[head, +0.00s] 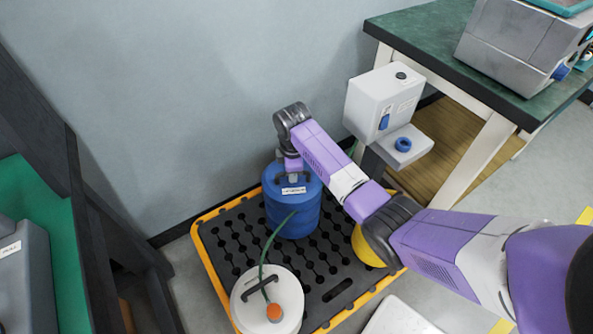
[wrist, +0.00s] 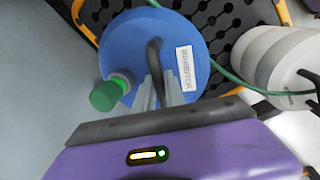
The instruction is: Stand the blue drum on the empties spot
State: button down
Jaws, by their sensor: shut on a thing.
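The blue drum (head: 293,212) stands on or just above the black grated pallet (head: 229,262); I cannot tell if its base touches. In the wrist view, the blue drum (wrist: 193,28) shows a white label, a green cap and a dark handle on top. My gripper (head: 292,172) is over the drum from above. In the wrist view, my gripper (wrist: 160,88) has its fingers shut on the drum's handle. The drum's underside is hidden. I cannot clearly identify the empties spot; yellow floor marks (head: 586,215) show at the right edge.
A yellow drum (head: 362,247) is partly behind my arm. A grey dispenser (head: 377,103) and green-topped bench (head: 440,45) are right.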

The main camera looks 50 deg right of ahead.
jog(key=n, duration=0.2)
jog(key=shift+w+f+n, duration=0.15)
jog(key=shift+w+n, duration=0.25)
jog(key=shift+w+n+t+y, duration=0.25)
jog(key=shift+n+t+y, duration=0.05)
jog(key=shift+n, duration=1.1)
jog(key=shift+f, duration=0.15)
notch_tip(320, 180, down, 4)
jog(key=b, duration=0.4)
jog(key=shift+b, duration=0.4)
jog(key=shift+t+h+p, duration=0.4)
jog(key=shift+t+p, duration=0.7)
jog(key=shift+p, duration=0.3)
